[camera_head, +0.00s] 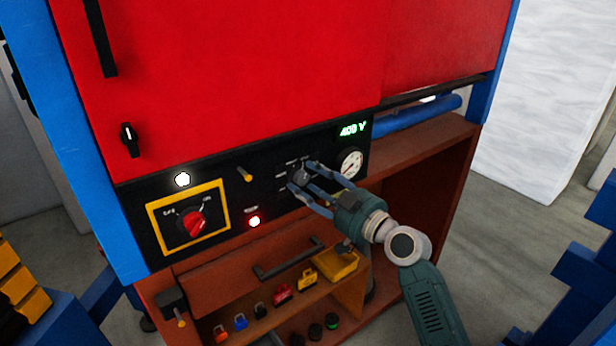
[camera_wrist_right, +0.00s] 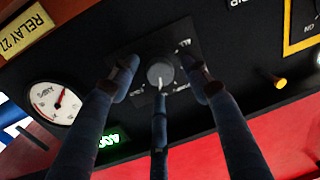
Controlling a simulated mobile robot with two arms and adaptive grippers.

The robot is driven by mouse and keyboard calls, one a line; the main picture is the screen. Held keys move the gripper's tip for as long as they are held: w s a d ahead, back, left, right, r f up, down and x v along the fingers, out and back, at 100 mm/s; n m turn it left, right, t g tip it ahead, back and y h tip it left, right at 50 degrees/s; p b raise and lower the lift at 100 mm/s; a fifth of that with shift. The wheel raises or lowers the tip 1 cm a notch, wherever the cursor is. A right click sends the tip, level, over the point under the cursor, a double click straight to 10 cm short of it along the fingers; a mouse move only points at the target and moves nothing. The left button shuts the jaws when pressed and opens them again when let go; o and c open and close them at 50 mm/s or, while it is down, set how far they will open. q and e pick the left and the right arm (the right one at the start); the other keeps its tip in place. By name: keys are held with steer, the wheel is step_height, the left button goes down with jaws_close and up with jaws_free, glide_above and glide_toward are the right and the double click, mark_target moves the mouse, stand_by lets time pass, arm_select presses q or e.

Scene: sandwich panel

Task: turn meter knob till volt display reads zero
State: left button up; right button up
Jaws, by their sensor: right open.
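The meter knob (camera_head: 300,176) is a round grey dial on the black panel. It also shows in the right wrist view (camera_wrist_right: 160,74), with a white pointer mark facing down in that picture. My right gripper (camera_head: 305,176) is open, its fingers spread around the knob; in the right wrist view (camera_wrist_right: 162,85) gaps show between the fingers and the knob. The volt display (camera_head: 352,130) glows green and reads about 400 V; it also shows in the right wrist view (camera_wrist_right: 108,139). My left gripper is not in view.
A round gauge (camera_head: 350,164) sits right of the knob. Padlocks and a drawer handle (camera_head: 288,259) lie below.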

steer(key=shift+w+a, duration=0.25)
steer(key=shift+w, duration=0.1)
steer(key=shift+c, duration=0.5)
steer(key=c, duration=1)
steer(key=shift+c, duration=0.2)
steer(key=shift+m, duration=0.3)
steer(key=shift+m+b, duration=0.45)
steer(key=shift+m, duration=0.05)
steer(key=m, duration=0.2)
steer(key=shift+m+b, duration=0.3)
steer(key=m, duration=0.4)
steer(key=shift+m+t, duration=0.4)
